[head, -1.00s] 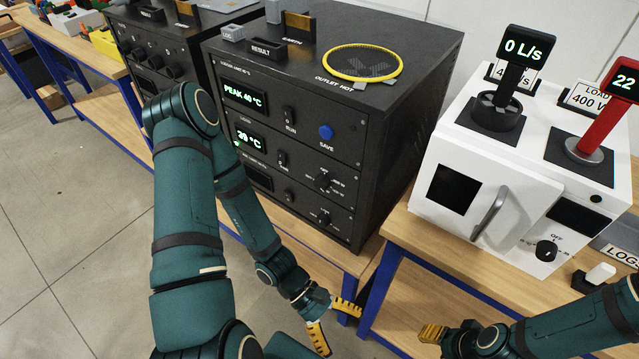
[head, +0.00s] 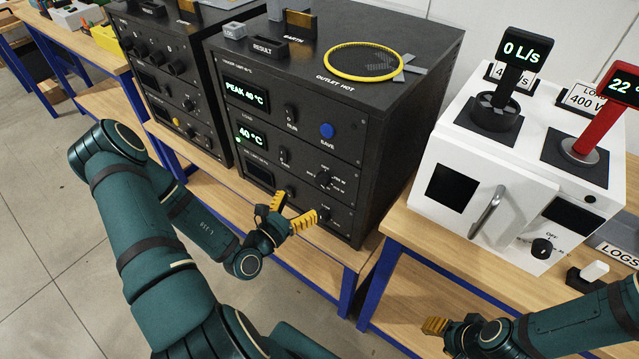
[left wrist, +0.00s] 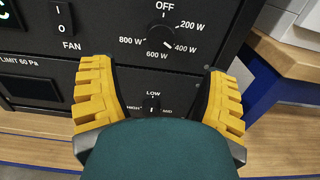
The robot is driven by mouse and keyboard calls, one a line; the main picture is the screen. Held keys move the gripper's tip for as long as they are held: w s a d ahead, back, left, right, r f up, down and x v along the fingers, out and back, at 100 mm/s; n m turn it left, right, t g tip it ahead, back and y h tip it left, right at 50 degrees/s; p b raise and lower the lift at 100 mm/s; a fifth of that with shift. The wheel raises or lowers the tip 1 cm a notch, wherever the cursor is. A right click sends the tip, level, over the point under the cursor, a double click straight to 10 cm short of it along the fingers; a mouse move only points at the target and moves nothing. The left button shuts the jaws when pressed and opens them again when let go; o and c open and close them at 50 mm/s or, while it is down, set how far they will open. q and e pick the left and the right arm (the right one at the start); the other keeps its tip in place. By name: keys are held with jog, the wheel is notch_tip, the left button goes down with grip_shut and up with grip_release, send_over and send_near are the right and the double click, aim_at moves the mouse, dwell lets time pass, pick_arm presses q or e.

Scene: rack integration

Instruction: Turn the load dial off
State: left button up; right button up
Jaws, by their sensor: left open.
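The load dial (left wrist: 161,36) is a black knob ringed by OFF and watt marks, on the dark cabinet's front. It also shows in the head view (head: 323,178); I cannot tell surely which mark it points at. My left gripper (head: 293,209) is open and empty in front of the lower panel. In the left wrist view its yellow fingers (left wrist: 159,97) stand apart on either side of a lower LOW/MID/HIGH dial (left wrist: 152,105), below the load dial. My right gripper (head: 435,327) is at the bottom right; its finger opening is unclear.
A fan switch (left wrist: 60,18) sits left of the load dial. A blue SAVE button (head: 327,131) is above it. A white unit (head: 480,160) with its own OFF dial (head: 541,248) stands on the right bench. Another dark cabinet (head: 165,75) is to the left.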

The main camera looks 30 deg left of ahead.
aim_at(320, 184)
pick_arm(q)
jog(key=w, duration=0.9)
jog(key=shift+d+b, duration=0.35)
jog(key=shift+d, duration=0.05)
jog(key=c, duration=1.2)
